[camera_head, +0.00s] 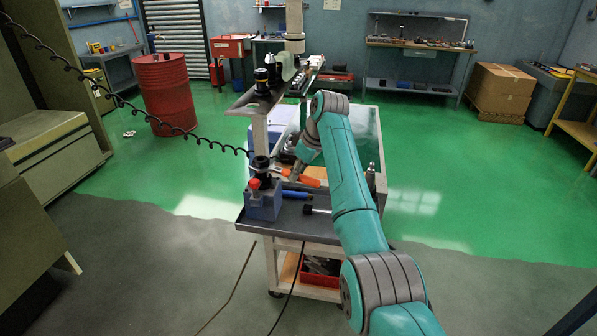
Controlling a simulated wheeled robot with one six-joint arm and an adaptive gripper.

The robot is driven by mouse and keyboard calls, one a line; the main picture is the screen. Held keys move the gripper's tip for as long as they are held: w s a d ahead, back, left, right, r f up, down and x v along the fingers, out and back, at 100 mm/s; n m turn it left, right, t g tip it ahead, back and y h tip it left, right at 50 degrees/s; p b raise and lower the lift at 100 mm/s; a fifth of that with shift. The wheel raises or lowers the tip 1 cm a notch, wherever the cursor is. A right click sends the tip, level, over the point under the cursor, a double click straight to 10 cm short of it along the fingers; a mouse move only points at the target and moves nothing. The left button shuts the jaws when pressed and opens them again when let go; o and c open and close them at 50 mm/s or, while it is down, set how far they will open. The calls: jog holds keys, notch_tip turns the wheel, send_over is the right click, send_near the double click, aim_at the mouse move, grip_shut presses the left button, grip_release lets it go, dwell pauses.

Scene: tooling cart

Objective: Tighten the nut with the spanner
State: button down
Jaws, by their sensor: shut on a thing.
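My gripper (298,168) is small and partly hidden at the end of my teal arm, low over the cart. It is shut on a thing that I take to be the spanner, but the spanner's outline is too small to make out. An orange-handled tool (305,180) lies just below and beside the gripper. I cannot pick out the nut among the dark parts here.
The grey tooling cart (325,229) carries a blue block (263,203) with a black and red top at its left corner. A raised shelf with holders (262,92) stands behind. A coiled black cable (120,98) hangs across the left. A red drum (167,95) and cardboard boxes (500,85) stand farther back.

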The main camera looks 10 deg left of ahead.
jog(key=shift+s+a+m, duration=0.15)
jog(key=shift+s+m, duration=0.15)
jog(key=shift+s, duration=0.05)
jog(key=shift+s+a, duration=0.1)
jog(key=shift+s, duration=0.05)
jog(key=shift+s+a+m+t, duration=0.2)
jog(key=shift+s+m+t, duration=0.25)
jog(key=shift+m, duration=0.15)
dwell(0.5)
jog(key=shift+s+a+m, duration=0.3)
jog(key=shift+s+m, duration=0.2)
jog(key=shift+m, duration=0.1)
jog(key=shift+s+a+h, duration=0.1)
jog(key=shift+s+h, duration=0.05)
jog(key=shift+h, duration=0.15)
jog(key=shift+s+a+m+t, duration=0.25)
jog(key=shift+s+a+m, duration=0.15)
jog(key=shift+m, duration=0.2)
jog(key=shift+s, duration=0.1)
